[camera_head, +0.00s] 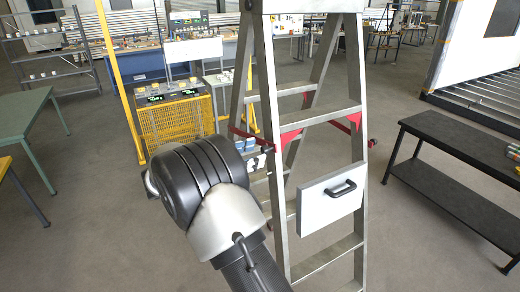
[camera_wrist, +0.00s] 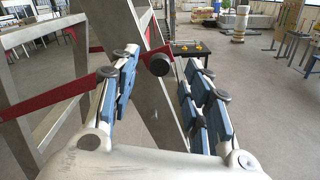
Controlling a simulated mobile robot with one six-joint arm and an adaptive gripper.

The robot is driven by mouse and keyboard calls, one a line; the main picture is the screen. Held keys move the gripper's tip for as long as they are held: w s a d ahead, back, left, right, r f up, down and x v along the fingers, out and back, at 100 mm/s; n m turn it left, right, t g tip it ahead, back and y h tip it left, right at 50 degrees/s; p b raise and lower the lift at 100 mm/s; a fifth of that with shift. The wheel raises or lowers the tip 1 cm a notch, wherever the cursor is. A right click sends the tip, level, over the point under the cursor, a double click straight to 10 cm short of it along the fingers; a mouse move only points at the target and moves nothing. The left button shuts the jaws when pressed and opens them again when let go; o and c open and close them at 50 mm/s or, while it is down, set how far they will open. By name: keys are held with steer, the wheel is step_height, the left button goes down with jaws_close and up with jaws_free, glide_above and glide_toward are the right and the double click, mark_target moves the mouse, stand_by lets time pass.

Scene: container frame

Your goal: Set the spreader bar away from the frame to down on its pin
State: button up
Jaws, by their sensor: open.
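A grey metal stepladder (camera_head: 277,150) stands in front of me with red spreader bars between its front and rear legs. One red spreader bar (camera_head: 243,134) is on the left side; another red bar (camera_head: 340,124) shows on the right. In the wrist view a red bar (camera_wrist: 62,100) runs from the left behind a finger, and a black round knob (camera_wrist: 159,62) shows at its far end. My gripper (camera_wrist: 160,66) is open, its blue-padded fingers on either side of the knob in the picture. Contact cannot be told. In the head view my arm partly hides the gripper (camera_head: 262,158). I cannot make out the pin.
A white panel with a black handle (camera_head: 330,199) hangs on the ladder's front. A dark bench (camera_head: 460,140) stands at right, a green table (camera_head: 22,112) at left, and a yellow mesh cart (camera_head: 178,122) behind. Open floor lies around the ladder.

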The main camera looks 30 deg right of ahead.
mark_target(262, 151)
steer(key=shift+d, duration=1.6)
jaws_close()
